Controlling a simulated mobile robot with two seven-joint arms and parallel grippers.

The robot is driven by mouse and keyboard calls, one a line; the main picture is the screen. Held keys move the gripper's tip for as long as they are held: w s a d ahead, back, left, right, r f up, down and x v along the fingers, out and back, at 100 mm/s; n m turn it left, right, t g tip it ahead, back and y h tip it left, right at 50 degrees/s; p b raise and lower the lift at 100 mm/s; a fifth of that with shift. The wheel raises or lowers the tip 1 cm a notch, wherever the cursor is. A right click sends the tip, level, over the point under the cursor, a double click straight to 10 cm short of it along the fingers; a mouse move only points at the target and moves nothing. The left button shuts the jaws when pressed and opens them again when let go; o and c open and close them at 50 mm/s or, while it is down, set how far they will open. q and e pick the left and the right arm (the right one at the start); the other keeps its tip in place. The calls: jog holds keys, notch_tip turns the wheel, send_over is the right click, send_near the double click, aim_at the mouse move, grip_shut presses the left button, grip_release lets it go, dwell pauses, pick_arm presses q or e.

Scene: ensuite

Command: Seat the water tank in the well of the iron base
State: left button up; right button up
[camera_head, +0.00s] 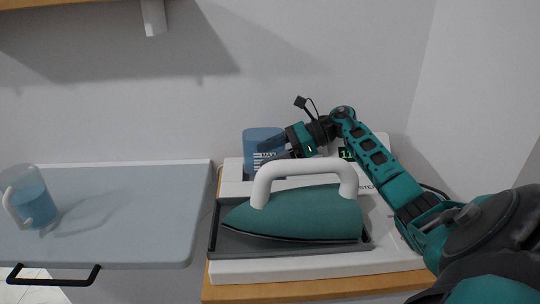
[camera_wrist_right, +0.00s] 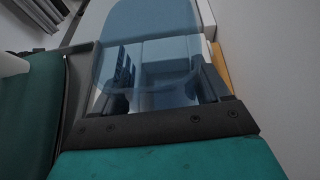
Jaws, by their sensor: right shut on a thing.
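The water tank (camera_head: 262,140) is a translucent blue container with markings, at the back of the white iron base (camera_head: 300,267), behind the iron. My right gripper (camera_head: 284,150) is shut on it from the right. In the right wrist view the blue tank (camera_wrist_right: 148,65) fills the space between the fingers of the gripper (camera_wrist_right: 160,90). The well is hidden behind the iron and the tank, so I cannot tell whether the tank is in it or above it. My left gripper is not in view.
A teal iron (camera_head: 300,215) with a white handle rests on the dark plate of the base, just in front of the tank. A jug (camera_head: 28,195) with blue liquid stands on the grey board (camera_head: 120,215) at left. A wall is close behind.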

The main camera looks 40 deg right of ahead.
dwell(0.5)
jog(key=shift+b, duration=0.45)
dwell(0.5)
jog(key=shift+a+r+b, duration=0.1)
jog(key=shift+a+b, duration=0.1)
jog(key=shift+b, duration=0.25)
jog(key=shift+a+f, duration=0.1)
jog(key=shift+f, duration=0.15)
